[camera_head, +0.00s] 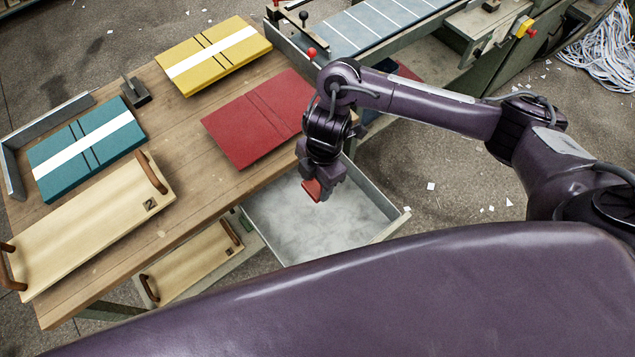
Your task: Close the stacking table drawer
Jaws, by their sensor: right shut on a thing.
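The stacking table drawer (275,228) is a grey metal tray. It stands pulled out from under the wooden stacking table (185,105), its pale inside exposed. My right gripper (314,191) points down over the drawer, near its far side. It is shut on a small red piece (313,188), most of which the fingers hide. I cannot tell whether that piece touches the drawer. My left gripper is not in view.
Red (262,118), yellow (212,54) and teal (86,150) boards lie on the table. A wooden handled board (85,228) lies at its near edge; another (190,262) sits lower. A feeder machine (390,22) stands behind. Paper scraps litter the floor.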

